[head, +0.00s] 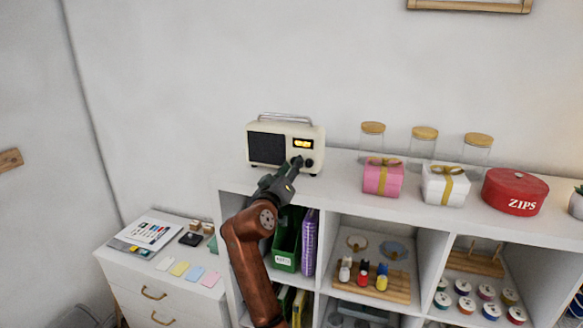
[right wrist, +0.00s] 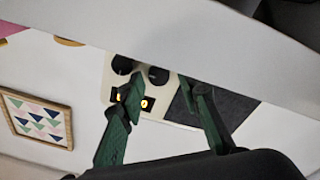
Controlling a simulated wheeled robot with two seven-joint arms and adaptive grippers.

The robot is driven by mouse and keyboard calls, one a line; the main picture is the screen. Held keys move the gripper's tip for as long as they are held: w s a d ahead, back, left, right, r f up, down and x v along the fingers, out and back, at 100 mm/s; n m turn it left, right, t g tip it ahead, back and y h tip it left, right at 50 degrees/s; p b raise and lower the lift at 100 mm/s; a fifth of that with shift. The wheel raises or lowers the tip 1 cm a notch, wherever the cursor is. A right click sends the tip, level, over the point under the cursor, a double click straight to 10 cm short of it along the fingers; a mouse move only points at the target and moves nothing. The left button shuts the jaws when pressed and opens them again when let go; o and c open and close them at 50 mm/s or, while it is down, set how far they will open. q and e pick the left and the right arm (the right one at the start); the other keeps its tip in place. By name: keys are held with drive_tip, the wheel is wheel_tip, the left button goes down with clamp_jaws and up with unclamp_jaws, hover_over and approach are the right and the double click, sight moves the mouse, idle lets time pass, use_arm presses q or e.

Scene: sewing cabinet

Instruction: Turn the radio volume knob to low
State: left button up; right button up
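The cream radio (head: 264,129) stands upright on the left end of the white shelf top. It has a dark speaker grille, a lit orange display (head: 303,144) and two dark knobs below it. The right-hand knob (head: 309,163) shows in the head view; my gripper largely covers the other. The right wrist view shows the radio upside down, with the speaker-side knob (right wrist: 158,75) between my fingertips and the other knob (right wrist: 122,65) beside it. My right gripper (head: 295,166) is open, its green fingers apart (right wrist: 157,86). I cannot tell whether they touch the knob. My left gripper is out of view.
The shelf top's front edge (right wrist: 140,30) crosses close to my fingers in the wrist view. Right of the radio are glass jars (head: 372,138), a pink gift box (head: 382,180), a white one (head: 445,188) and a red tin (head: 514,191). A lower drawer cabinet (head: 165,300) stands left.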

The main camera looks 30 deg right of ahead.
drive_tip(key=shift+o, duration=0.4)
drive_tip(key=shift+s, duration=0.1)
drive_tip(key=v, duration=1.2)
